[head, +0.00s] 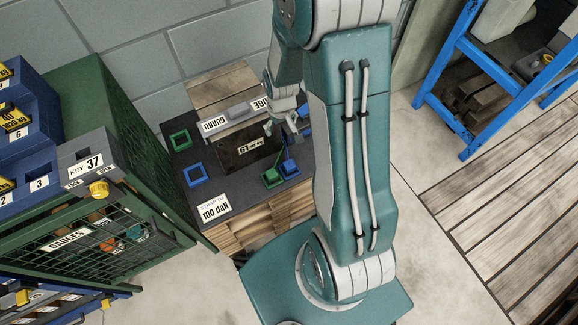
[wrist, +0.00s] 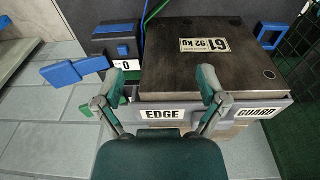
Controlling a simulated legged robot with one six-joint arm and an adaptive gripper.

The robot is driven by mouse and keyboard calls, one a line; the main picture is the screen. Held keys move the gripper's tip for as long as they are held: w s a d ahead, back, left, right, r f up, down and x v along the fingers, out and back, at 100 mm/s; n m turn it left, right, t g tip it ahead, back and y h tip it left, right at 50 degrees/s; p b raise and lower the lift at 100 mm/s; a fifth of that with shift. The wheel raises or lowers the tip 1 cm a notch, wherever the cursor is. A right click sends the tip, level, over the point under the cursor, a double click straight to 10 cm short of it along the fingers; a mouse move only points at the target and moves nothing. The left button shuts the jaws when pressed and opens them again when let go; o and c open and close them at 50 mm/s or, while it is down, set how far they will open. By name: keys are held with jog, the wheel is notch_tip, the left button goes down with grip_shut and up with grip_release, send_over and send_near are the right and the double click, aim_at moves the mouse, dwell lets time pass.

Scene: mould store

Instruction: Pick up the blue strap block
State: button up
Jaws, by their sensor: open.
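A blue block (head: 288,168) sits near the right edge of the dark pallet top, beside a green block (head: 272,178), in the head view. In the head view my gripper (head: 277,128) is small and partly hidden.
The plate marked 61 (head: 250,150) lies behind the grey edge guard (wrist: 185,112) in the wrist view. A blue square frame (head: 195,174) and a green one (head: 181,140) stand at the pallet's left. A green cabinet (head: 105,105) is close on the left; a blue rack (head: 465,70) stands right.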

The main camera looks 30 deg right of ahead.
jog(key=g, duration=0.1)
send_over(289, 164)
notch_tip(289, 164, down, 11)
jog(key=shift+s+f, duration=0.15)
notch_tip(289, 164, down, 11)
jog(key=shift+r, duration=0.1)
dwell(0.4)
jog(key=c, duration=1.2)
